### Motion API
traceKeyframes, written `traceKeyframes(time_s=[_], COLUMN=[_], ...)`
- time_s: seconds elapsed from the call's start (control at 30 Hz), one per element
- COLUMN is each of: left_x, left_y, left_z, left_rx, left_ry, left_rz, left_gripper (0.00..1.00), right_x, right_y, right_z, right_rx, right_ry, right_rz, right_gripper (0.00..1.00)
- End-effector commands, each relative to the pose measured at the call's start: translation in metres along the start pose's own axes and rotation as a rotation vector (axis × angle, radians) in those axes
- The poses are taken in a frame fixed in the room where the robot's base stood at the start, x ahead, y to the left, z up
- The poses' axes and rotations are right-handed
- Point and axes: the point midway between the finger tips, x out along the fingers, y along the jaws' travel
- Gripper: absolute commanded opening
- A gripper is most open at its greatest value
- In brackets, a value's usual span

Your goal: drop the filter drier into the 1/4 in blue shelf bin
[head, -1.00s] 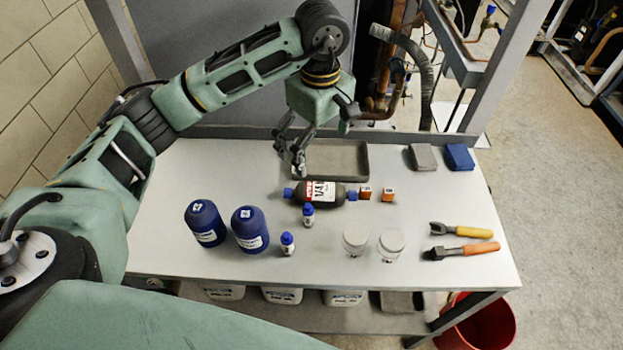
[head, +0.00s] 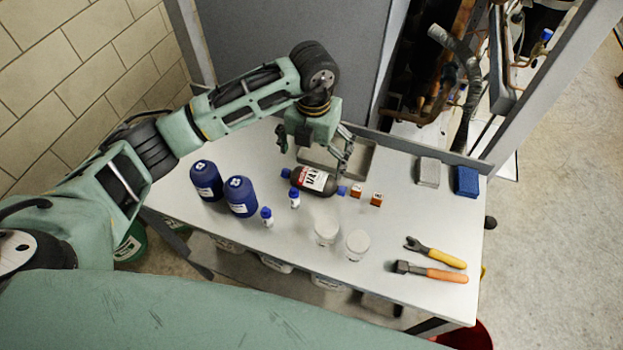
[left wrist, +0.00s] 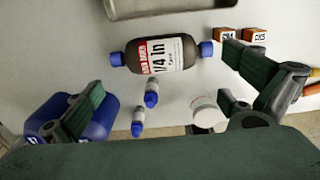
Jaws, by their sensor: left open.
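The filter drier (head: 313,180) is a dark brown cylinder with blue end caps and a red-and-white label reading 1/4 in. It lies on its side on the white bench and also shows in the left wrist view (left wrist: 162,55). My left gripper (head: 313,160) is above it, fingers spread wide and empty. In the left wrist view the left gripper (left wrist: 166,90) has one finger to each side, with the drier beyond and between them. I cannot make out a blue shelf bin. My right gripper is not in view.
Two blue jars (head: 241,196), small blue-capped bottles (head: 294,198), clear jars (head: 326,230) and orange boxes (head: 376,199) stand around the drier. A grey tray (head: 365,160) lies behind. Tools (head: 435,272) and two pads (head: 466,181) are at right. White-fronted containers (head: 276,263) show below the bench.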

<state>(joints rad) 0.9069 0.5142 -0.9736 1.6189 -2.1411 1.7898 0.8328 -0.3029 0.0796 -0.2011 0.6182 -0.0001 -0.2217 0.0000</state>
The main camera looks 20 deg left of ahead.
Motion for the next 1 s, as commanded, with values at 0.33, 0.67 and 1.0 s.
traceKeyframes(time_s=[0.33,0.67,1.0], left_x=[0.045,0.063,0.063], left_y=[-0.002,-0.002,-0.001], left_z=[-0.002,0.000,0.000], left_rx=[0.002,0.005,0.005], left_ry=[0.006,0.000,0.000], left_rz=[0.000,0.000,0.000], left_gripper=[1.00,1.00,0.76], right_x=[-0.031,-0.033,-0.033], right_y=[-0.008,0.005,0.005], right_z=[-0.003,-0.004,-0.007], right_rx=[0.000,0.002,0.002], right_ry=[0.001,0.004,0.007], right_rz=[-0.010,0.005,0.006], right_gripper=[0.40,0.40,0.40])
